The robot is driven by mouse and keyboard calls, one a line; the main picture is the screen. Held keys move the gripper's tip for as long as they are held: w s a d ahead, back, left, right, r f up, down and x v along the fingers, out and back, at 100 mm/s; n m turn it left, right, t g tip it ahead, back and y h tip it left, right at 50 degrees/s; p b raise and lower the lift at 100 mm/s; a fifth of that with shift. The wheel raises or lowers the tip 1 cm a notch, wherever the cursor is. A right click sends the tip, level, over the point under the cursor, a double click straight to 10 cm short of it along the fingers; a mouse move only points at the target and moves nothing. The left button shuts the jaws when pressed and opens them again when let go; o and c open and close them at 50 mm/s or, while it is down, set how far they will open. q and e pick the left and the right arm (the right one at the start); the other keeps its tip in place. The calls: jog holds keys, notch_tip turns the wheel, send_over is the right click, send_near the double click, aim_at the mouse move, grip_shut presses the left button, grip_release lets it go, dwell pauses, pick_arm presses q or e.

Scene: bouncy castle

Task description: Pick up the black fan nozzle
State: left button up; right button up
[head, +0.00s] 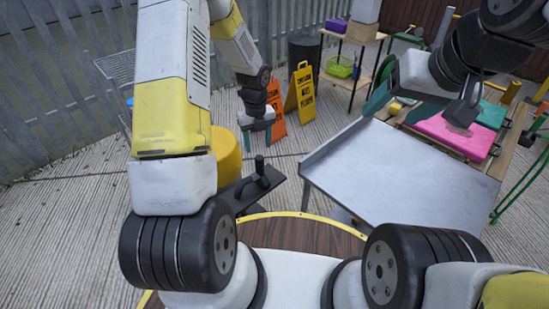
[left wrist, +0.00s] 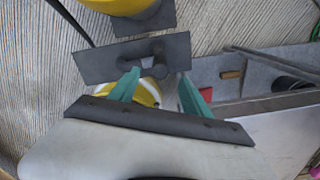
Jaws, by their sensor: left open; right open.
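A flat black piece with an upright post (head: 257,183), which looks like the black fan nozzle, sits left of the grey metal table in the head view. In the left wrist view a dark plate with a raised handle (left wrist: 95,63) looks like the same piece. My left gripper (head: 259,137) is open, with its green fingers pointing down. In the left wrist view the fingers (left wrist: 160,78) appear on either side of the handle; I cannot tell whether they touch it. My right gripper (head: 420,97) is open and empty above the table's far right side.
A yellow drum (head: 227,155) stands behind the black piece. The grey table (head: 395,185) has a bare top. A pink item (head: 455,134) lies on a wooden bench beyond it. Orange (head: 276,105) and yellow (head: 302,92) signs and a shelf with a green basket (head: 340,66) stand behind.

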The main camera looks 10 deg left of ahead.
aim_at(259, 157)
pick_arm(q)
jog(key=shift+m, duration=0.6)
notch_tip(259, 157, down, 10)
jog(key=shift+s+d+r, duration=0.15)
jog(key=shift+r, duration=0.1)
grip_shut()
jog(key=shift+r, duration=0.1)
